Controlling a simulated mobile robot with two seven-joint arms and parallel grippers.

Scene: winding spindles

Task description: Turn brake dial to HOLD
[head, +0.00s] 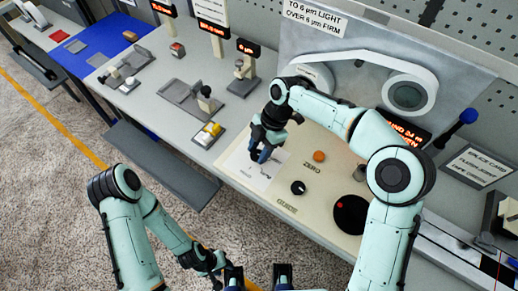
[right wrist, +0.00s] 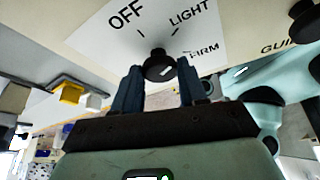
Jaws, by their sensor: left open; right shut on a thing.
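The brake dial (right wrist: 158,62) is a black round knob on a white card (right wrist: 105,35). The words OFF, LIGHT and FIRM are legible on the card in the right wrist view; I see no HOLD label. A small white mark shows on the knob's near right side. My right gripper (right wrist: 160,88) is shut on the dial, a finger at each side. In the head view my right gripper (head: 261,154) reaches down over the card (head: 248,172) and hides the dial. My left gripper (head: 258,279) is open and empty at the bottom edge, in front of the bench.
On the cream panel stand an orange button (head: 319,156), another black dial (head: 298,187) and a black disc (head: 351,214) with a red spot. A yellow-and-white block (head: 208,134) sits left of the panel. The floor in front of the bench is clear.

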